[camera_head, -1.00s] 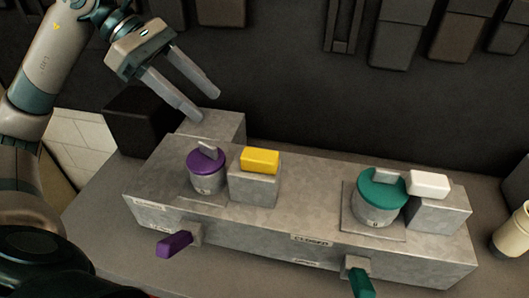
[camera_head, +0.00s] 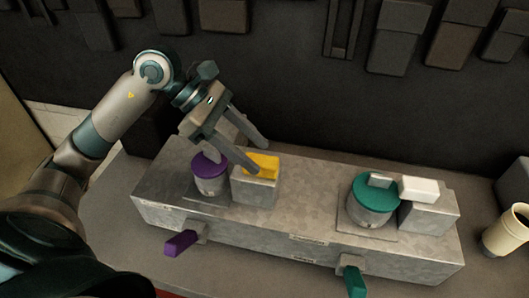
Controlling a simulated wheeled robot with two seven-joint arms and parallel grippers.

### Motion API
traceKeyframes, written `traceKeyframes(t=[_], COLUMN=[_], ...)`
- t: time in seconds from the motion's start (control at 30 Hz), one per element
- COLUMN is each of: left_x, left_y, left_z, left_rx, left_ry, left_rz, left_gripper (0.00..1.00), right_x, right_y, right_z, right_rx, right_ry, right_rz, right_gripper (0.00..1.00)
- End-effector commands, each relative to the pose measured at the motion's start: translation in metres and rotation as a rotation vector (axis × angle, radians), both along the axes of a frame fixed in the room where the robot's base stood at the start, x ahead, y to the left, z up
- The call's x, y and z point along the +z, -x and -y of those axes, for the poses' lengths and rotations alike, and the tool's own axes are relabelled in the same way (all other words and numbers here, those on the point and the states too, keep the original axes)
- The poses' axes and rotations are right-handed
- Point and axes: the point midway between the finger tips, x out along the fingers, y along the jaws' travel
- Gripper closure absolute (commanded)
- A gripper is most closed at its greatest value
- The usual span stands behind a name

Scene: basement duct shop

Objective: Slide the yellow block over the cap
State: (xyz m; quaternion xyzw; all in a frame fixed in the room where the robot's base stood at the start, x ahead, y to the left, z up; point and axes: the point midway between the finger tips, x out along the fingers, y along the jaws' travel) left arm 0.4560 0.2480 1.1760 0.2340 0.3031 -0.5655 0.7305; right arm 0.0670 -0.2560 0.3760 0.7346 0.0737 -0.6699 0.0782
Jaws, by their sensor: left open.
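The yellow block (camera_head: 264,163) lies on top of a small grey pedestal (camera_head: 254,191) on the long grey bench unit. Just left of it stands a grey cylinder with a purple cap (camera_head: 207,168), its top partly hidden by my gripper. My left gripper (camera_head: 262,160) is open, its fingers reaching down from the upper left around the yellow block. One finger is in front of the block and one behind it; I cannot tell whether they touch it. My right gripper is not in view.
A teal-capped cylinder (camera_head: 373,193) and a white block (camera_head: 418,189) on another pedestal stand at the right. A purple handle (camera_head: 181,243) and a teal handle (camera_head: 355,282) stick out of the unit's front. A cream cup (camera_head: 507,230) stands at the far right.

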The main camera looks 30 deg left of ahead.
Motion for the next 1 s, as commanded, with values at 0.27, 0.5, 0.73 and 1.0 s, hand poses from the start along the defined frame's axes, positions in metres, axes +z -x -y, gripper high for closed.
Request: traceKeyframes(t=[0.27, 0.5, 0.73, 1.0], left_x=[-0.022, -0.028, -0.028, -0.028], left_y=[-0.006, -0.007, -0.007, -0.007], left_z=[0.024, 0.028, 0.028, 0.027], left_rx=[-0.001, 0.0, 0.0, 0.0], left_ry=[0.003, 0.001, 0.001, 0.0], left_rz=[0.0, 0.002, 0.002, 0.001], left_gripper=[0.5, 0.5, 0.57, 1.0], right_x=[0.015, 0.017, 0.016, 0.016], right_y=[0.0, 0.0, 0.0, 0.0], right_z=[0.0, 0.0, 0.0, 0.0], right_rx=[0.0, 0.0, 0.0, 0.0], right_ry=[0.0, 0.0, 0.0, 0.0], right_rz=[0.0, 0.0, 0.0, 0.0], right_gripper=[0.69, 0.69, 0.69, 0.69])
